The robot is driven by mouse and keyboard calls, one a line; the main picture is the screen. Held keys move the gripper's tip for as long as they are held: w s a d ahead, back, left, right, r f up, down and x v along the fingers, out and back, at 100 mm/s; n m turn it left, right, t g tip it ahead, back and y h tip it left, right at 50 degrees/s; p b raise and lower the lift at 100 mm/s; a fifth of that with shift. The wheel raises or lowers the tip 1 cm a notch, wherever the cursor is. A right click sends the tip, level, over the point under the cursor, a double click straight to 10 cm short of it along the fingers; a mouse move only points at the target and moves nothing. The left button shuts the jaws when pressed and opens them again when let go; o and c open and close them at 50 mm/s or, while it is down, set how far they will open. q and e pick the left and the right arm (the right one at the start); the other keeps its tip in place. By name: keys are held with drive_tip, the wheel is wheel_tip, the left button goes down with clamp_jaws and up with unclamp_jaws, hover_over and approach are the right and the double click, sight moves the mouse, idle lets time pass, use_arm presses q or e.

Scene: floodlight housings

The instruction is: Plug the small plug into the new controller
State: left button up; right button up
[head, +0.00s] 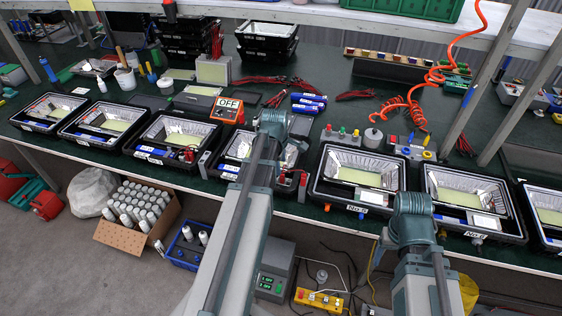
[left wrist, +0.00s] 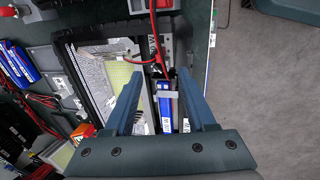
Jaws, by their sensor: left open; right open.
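My left gripper (left wrist: 160,100) is open in the left wrist view, its two fingers pointing into a floodlight housing. Between and beyond the fingers are a blue-and-white pack (left wrist: 166,105) and red leads (left wrist: 155,35). One lead ends in a small dark piece near the pack, which may be the small plug; I cannot tell. In the head view my left arm hides much of that housing (head: 233,140). I cannot pick out the new controller with certainty. My right arm shows over the front edge of the bench in the head view, but its jaws do not show.
Open housings stand in a row along the green bench; one (head: 358,180) is right of my left arm. An orange OFF sign (head: 227,108) stands behind the row. A coiled orange hose (head: 405,108) hangs at the back right. Red clips (head: 302,180) sit beside the left arm.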

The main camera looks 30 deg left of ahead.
use_arm(q)
drive_tip(key=p+v, duration=0.5)
drive_tip(key=v, duration=0.2)
drive_tip(key=shift+p, duration=0.3)
drive_tip(key=s+d+m+g, duration=0.1)
drive_tip(key=s+d+m, duration=0.3)
drive_tip(key=d+m, duration=0.4)
drive_tip(key=s+d+m+g, duration=0.1)
drive_tip(key=s+d+m, duration=0.4)
drive_tip(key=d+m, duration=0.3)
drive_tip(key=s+d+f+m, duration=0.1)
drive_tip(key=s+d+m, duration=0.3)
drive_tip(key=d+m, duration=0.4)
drive_tip(key=shift+s+d+g+y+b, duration=0.3)
drive_tip(key=shift+s+d+g+b, duration=0.1)
drive_tip(key=shift+d, duration=2.5)
drive_tip(key=shift+f, duration=0.1)
